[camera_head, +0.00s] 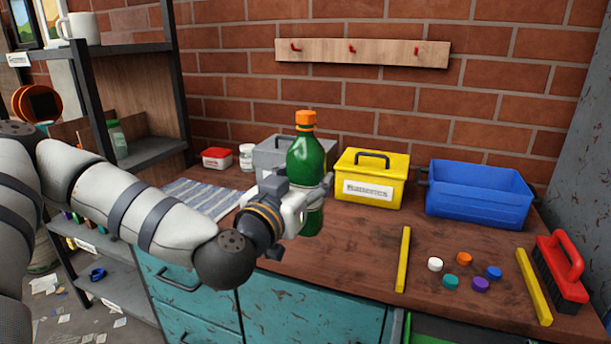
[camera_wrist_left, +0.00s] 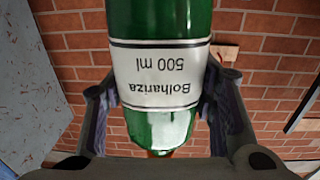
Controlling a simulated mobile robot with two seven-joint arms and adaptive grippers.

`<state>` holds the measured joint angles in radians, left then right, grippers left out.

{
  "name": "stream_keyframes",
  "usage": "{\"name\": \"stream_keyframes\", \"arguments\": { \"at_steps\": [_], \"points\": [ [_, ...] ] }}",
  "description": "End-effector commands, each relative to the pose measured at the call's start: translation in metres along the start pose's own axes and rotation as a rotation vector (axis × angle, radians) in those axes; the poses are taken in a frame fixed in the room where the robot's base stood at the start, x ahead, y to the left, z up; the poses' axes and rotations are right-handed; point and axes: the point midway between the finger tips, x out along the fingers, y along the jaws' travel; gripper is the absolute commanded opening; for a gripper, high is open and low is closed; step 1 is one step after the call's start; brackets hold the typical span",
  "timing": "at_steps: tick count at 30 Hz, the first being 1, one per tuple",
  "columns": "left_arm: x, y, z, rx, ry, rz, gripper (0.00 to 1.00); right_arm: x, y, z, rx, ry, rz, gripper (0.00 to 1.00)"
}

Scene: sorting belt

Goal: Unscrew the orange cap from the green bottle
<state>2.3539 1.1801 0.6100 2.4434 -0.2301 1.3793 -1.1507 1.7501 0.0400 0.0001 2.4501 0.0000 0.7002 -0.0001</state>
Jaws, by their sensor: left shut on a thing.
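The green bottle (camera_head: 306,158) is upright with the orange cap (camera_head: 305,119) on its top. My left gripper (camera_head: 318,192) is shut on the bottle around its lower body. In the head view, the gripper hides part of the bottle's label. In the left wrist view the green bottle (camera_wrist_left: 160,125) fills the space between the two fingers of my left gripper (camera_wrist_left: 155,108), with a white label reading 500 ml. The cap is not clearly visible there. My right gripper is in neither view.
A grey box (camera_head: 268,153), a yellow box (camera_head: 371,180) and a blue crate (camera_head: 478,192) stand along the wall. Several loose caps (camera_head: 464,258) lie between two yellow strips (camera_head: 403,262). A red brush (camera_head: 562,270) is at the right. The bench front centre (camera_head: 345,262) is clear.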

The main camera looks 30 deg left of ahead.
Motion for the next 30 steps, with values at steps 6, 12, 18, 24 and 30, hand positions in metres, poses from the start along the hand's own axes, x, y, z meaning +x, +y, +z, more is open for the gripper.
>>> {"name": "stream_keyframes", "arguments": {
  "at_steps": [6, 12, 18, 24, 30],
  "points": [
    [0.001, 0.000, 0.001, 0.000, 0.000, 0.000, 0.44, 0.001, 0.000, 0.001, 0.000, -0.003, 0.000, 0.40],
    [0.001, 0.000, 0.001, 0.000, 0.001, 0.000, 0.01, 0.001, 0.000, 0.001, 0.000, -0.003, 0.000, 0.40],
    [0.001, 0.001, 0.001, 0.001, 0.001, 0.000, 0.01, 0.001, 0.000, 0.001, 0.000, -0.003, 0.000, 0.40],
    [-0.013, 0.034, 0.047, 0.006, -0.013, 0.041, 0.01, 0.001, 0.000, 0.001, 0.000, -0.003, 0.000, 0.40],
    [-0.061, 0.092, 0.110, -0.001, -0.009, 0.140, 0.01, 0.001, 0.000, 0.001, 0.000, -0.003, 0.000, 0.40]
  ]
}}
